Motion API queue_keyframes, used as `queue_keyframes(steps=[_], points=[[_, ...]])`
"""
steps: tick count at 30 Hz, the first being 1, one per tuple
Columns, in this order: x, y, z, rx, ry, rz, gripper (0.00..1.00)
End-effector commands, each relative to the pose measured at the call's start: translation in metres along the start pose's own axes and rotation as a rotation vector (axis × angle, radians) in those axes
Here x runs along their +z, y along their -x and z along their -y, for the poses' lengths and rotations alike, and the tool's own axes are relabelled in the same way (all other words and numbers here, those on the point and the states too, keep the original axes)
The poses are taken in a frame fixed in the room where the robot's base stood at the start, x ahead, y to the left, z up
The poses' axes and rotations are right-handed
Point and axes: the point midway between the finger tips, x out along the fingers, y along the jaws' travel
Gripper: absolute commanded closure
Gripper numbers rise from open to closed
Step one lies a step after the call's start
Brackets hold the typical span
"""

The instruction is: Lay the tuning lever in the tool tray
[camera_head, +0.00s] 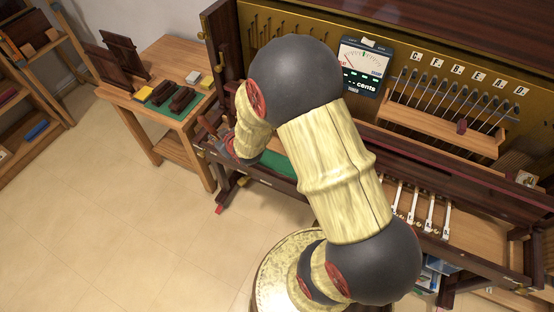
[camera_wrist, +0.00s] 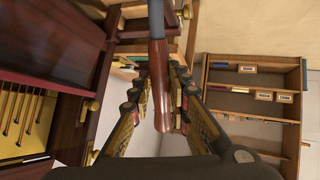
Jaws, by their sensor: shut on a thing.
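The tuning lever (camera_wrist: 160,88) has a red-brown wooden handle and a grey metal shaft. In the wrist view it runs from the middle up to the top edge. My gripper (camera_wrist: 158,75) is shut on the handle, with a finger on each side, and the lever is held up clear of any surface. In the head view my gripper (camera_head: 232,143) is near the piano's left end, partly hidden by my arm. I cannot clearly pick out the tool tray; a green-lined area (camera_head: 275,163) shows behind my arm.
A wooden side table (camera_head: 170,58) at left holds a green mat (camera_head: 158,112) with dark blocks. The open piano (camera_head: 262,20) carries a meter (camera_head: 362,66) and a rail of pins (camera_head: 450,122). Shelves (camera_head: 30,120) stand at far left. The floor (camera_head: 100,215) is clear.

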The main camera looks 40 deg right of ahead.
Motion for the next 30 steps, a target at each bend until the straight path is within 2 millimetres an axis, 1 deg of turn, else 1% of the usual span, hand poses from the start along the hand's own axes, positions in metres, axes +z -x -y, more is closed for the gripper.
queue_keyframes(steps=[3, 6, 9, 12, 18, 26, 30], points=[[0.027, -0.008, -0.009, -0.023, 0.054, 0.108, 1.0], [0.052, -0.011, -0.014, -0.041, 0.098, 0.192, 1.0], [0.075, -0.009, -0.02, -0.053, 0.135, 0.264, 1.0], [0.095, -0.006, -0.026, -0.059, 0.163, 0.322, 1.0], [0.125, 0.002, -0.038, -0.064, 0.203, 0.415, 1.0], [0.153, 0.013, -0.052, -0.064, 0.235, 0.511, 1.0], [0.17, 0.023, -0.064, -0.061, 0.254, 0.576, 1.0]])
